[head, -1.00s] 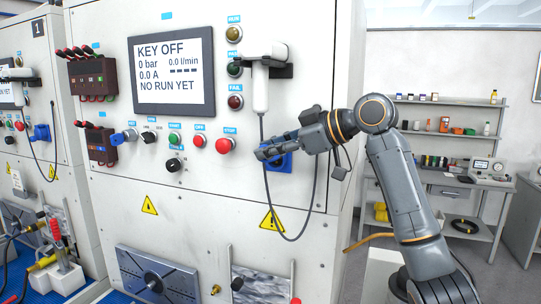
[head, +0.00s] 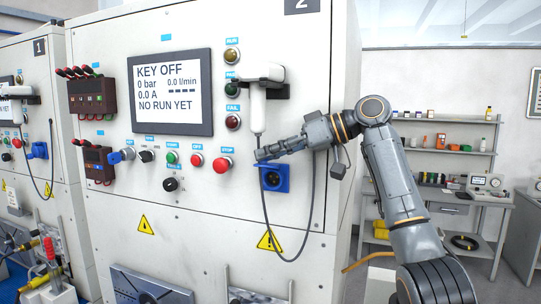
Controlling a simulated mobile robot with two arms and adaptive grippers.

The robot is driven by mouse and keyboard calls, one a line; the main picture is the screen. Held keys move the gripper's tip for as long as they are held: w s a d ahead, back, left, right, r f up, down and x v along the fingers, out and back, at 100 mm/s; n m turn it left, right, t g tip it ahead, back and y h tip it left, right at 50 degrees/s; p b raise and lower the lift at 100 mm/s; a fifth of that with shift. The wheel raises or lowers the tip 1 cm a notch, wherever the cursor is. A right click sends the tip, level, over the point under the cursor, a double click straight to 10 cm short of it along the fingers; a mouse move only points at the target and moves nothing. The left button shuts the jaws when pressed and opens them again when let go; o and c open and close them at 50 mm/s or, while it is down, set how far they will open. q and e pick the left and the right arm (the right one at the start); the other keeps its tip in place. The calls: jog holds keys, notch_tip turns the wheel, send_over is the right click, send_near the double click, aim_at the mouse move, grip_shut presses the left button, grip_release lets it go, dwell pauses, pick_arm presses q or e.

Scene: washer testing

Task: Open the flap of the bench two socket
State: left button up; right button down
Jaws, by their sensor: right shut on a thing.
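The blue socket (head: 275,178) of bench two is on the front panel, below the white handheld device and right of the red stop button. Its round dark face shows, so its flap is raised. My right gripper (head: 260,155) is at the top edge of the socket, with its fingers shut on the blue flap (head: 266,164). The fingers hide most of the flap. My left gripper is not in view.
A white handheld device (head: 259,105) hangs in a black holder above, and its dark cable (head: 264,205) loops down past the socket. The stop button (head: 222,164) is close on the left. Bench one (head: 35,110) stands further left. Shelves (head: 445,150) are at the back right.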

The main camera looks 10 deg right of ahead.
dwell(0.4)
jog(key=c, duration=1.2)
grip_release()
jog(key=shift+d+r, duration=0.1)
jog(key=shift+d, duration=0.15)
jog(key=v, duration=1.1)
jog(key=shift+s+d, duration=0.15)
jog(key=shift+d, duration=0.05)
